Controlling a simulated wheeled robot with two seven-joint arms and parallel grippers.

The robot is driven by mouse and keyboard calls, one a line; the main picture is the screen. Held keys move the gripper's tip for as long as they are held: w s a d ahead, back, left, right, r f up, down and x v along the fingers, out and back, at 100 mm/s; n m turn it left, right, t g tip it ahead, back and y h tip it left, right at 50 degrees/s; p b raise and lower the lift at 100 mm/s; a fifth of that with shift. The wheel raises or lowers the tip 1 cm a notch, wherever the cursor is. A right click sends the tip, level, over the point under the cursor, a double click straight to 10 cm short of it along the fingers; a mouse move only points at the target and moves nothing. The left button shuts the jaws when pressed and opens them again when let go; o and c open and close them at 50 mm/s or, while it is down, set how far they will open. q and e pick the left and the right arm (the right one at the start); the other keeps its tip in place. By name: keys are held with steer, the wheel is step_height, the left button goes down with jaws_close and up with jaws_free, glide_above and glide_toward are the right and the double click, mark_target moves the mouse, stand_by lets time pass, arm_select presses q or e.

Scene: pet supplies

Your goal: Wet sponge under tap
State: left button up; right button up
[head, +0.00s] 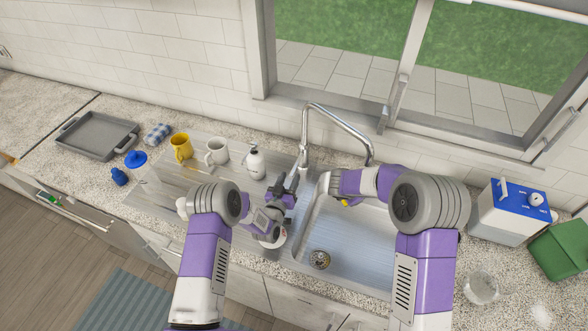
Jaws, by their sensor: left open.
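The silver tap (337,115) arches over the sink (345,250) from the counter behind it. My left gripper (285,190) is open by the sink's left rim, close to the base of the tap. My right gripper (325,187) is over the back left of the sink, below the tap's arch; its fingers are mostly hidden by my own arm. A small yellow patch (345,202) shows just below my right wrist. It may be the sponge, but too little shows to tell, nor whether the gripper holds it.
A soap dispenser (255,162), a white mug (217,151) and a yellow mug (181,147) stand left of the tap. A grey tray (98,135) lies further left. A blue-lidded white box (510,215) and a green container (560,250) stand at the right.

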mark_target(294, 167)
arm_select(q)
steer(key=shift+x, duration=2.75)
steer(key=shift+d+f, duration=0.1)
jaws_close()
